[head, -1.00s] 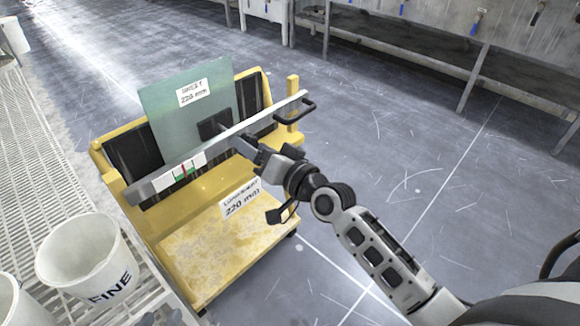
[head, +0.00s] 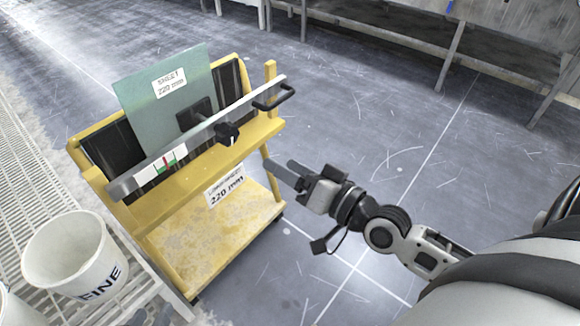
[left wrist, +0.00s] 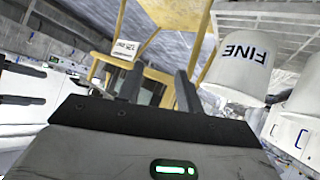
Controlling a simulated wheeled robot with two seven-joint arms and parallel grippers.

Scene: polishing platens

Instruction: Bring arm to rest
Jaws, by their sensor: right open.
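My right gripper (head: 281,167) comes in from the right in the head view. Its two fingers are apart with nothing between them, beside the right side of the yellow cart (head: 215,255). The cart's clamp bar (head: 212,128) runs slanting in front of a green sheet (head: 160,110), and a black knob (head: 228,133) on the bar is clear of the gripper. My left gripper (head: 152,318) barely shows at the bottom edge; in the left wrist view (left wrist: 158,88) its fingers stand apart and empty.
A white bucket marked FINE (head: 75,258) stands on a grated bench (head: 25,165) at the left, with part of another bucket beside it. Grey work tables (head: 480,55) line the back. Open floor lies right of the cart.

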